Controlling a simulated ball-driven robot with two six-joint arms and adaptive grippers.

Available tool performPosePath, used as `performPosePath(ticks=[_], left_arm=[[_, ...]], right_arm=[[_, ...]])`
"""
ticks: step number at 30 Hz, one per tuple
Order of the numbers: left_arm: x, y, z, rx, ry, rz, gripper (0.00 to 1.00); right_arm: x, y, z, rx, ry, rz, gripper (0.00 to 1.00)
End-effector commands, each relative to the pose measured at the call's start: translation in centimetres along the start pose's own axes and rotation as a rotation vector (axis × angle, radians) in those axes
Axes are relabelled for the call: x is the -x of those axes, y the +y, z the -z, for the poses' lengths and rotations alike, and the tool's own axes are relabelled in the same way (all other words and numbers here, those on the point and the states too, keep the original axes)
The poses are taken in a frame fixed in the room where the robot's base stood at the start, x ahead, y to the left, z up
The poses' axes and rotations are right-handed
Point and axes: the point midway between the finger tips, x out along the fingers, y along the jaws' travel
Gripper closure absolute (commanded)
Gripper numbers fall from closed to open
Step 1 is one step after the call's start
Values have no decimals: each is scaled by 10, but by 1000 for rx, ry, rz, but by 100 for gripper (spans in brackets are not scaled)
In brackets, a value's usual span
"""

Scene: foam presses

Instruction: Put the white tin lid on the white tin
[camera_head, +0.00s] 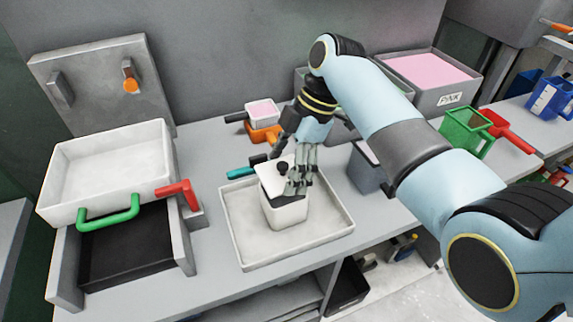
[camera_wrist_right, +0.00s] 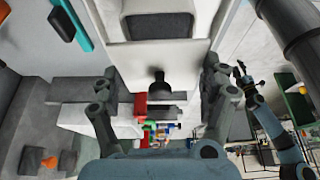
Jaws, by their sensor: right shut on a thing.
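The white tin (camera_head: 285,213) stands in a shallow white tray on the bench. It also shows at the top of the right wrist view (camera_wrist_right: 158,55), with a dark opening. The white tin lid (camera_head: 270,178), with a black knob (camera_wrist_right: 158,84), is in my right gripper (camera_head: 300,180). The fingers (camera_wrist_right: 160,98) grip it at opposite edges. The lid is over the tin's top, with a dark gap visible between them; I cannot tell whether they touch. The fingers hide part of the lid. What looks like my left gripper (camera_wrist_right: 243,78) is small at the right wrist view's right.
The shallow tray (camera_head: 232,238) surrounds the tin. A teal-handled tool (camera_head: 243,172), small pink-filled container (camera_head: 262,110) and grey bin (camera_head: 366,168) are close by.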

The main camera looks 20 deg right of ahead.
Motion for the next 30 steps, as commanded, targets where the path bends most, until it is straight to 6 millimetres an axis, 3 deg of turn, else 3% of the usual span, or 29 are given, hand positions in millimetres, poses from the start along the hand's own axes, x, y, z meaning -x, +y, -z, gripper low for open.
performPosePath(ticks=[5,17,29,30], left_arm=[[-15,1,16,1,27,0,60],[-30,3,-2,0,2,0,60],[-32,3,-2,0,2,0,60],[-32,3,-1,0,3,0,60]], right_arm=[[-13,0,-5,0,0,0,48],[-33,0,-13,0,0,0,48],[-36,0,-15,0,0,0,48],[-36,0,-15,0,0,0,19]])
